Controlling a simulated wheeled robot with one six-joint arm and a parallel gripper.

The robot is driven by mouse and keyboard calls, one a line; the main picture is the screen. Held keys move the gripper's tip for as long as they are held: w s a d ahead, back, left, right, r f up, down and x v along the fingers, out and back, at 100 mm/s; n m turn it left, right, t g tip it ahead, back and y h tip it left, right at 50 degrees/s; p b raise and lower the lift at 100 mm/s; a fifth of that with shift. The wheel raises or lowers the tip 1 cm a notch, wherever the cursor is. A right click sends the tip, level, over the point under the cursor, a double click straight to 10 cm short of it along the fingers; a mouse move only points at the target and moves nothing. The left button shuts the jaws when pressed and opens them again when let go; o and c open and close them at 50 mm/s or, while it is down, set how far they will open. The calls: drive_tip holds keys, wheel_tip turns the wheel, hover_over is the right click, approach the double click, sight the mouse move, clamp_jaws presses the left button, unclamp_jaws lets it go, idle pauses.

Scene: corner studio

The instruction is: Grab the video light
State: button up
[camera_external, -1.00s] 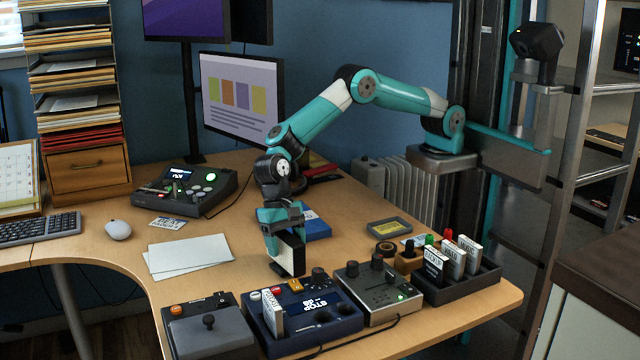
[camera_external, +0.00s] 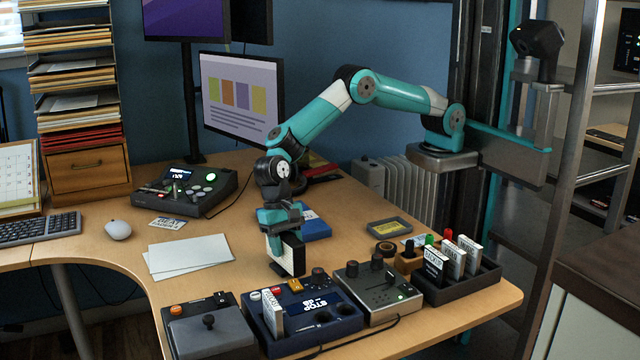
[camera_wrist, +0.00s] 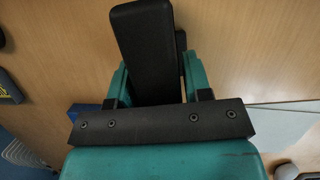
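A small upright block with a pale front panel and dark edges, which looks like the video light (camera_external: 289,258), is at the tip of my gripper (camera_external: 280,240) in the external view, low over the desk near the control boxes. In the wrist view, its black body (camera_wrist: 146,48) lies between the two teal fingers of my gripper (camera_wrist: 160,85). The left finger is close against it. A dark piece shows beside its right edge, so I cannot tell whether both fingers press on it. I also cannot tell whether its lower end touches the desk.
A black tray (camera_external: 460,288) of labelled cases is at right. A blue object (camera_external: 317,226) lies behind my gripper. White paper (camera_external: 188,254) lies left.

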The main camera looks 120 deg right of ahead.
drive_tip(key=c, duration=0.7)
